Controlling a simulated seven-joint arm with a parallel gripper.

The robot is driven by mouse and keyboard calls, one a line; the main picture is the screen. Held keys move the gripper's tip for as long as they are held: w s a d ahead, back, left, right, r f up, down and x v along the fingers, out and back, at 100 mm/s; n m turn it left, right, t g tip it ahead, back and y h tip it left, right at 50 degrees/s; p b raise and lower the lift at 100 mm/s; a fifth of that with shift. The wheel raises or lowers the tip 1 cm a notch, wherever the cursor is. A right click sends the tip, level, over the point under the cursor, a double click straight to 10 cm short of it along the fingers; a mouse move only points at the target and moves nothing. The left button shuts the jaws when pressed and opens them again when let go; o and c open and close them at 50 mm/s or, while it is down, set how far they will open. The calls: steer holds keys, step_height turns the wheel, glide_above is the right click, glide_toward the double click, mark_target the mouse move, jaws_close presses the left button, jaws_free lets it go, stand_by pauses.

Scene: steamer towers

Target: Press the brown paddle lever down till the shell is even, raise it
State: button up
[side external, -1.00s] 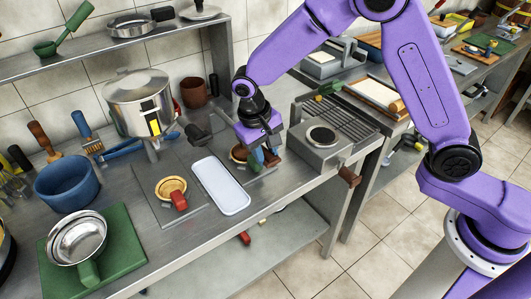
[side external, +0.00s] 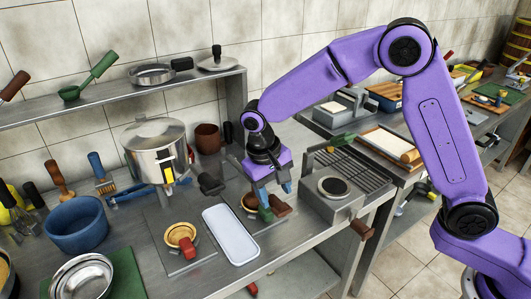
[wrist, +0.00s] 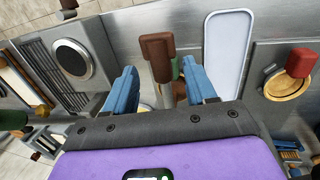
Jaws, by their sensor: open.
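The brown paddle lever (wrist: 157,48) stands between my open fingertips in the wrist view, on a grey stem. In the side view its brown end (side external: 281,204) shows beside my gripper (side external: 276,192). My gripper (wrist: 163,85) is open, with blue fingers spread either side of the lever. I cannot tell whether it touches the lever. A green piece (side external: 265,213) is by the fingers.
A white tray (side external: 231,235) lies left of the lever. Beyond it is another round shell (side external: 180,235) with a red lever (side external: 187,248). A grey burner box (side external: 332,205) with a brown handle (side external: 362,229) stands to the right. A steel pot (side external: 157,150) stands behind left.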

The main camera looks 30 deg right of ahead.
mark_target(278, 203)
step_height(278, 203, up, 14)
steer(key=a, duration=0.2)
steer(key=shift+w+a+f, duration=0.25)
steer(key=shift+w+a, duration=0.05)
steer(key=shift+a, duration=0.05)
stand_by(1.0)
steer(key=s+d+f+n+y, duration=0.1)
steer(key=s+d+n, duration=0.3)
steer(key=s, duration=0.5)
steer(key=s+d+f+n, duration=0.4)
steer(key=s+d, duration=0.4)
steer(key=s, duration=0.2)
steer(key=s+d+f+n+y, duration=0.1)
steer(key=s+d+f+n, duration=0.1)
steer(key=s+d+n, duration=0.2)
steer(key=s+d, duration=0.3)
steer(key=s, duration=0.2)
steer(key=shift+s+f+n+t+y, duration=0.3)
steer(key=shift+s+f, duration=0.05)
steer(key=shift+s, duration=0.05)
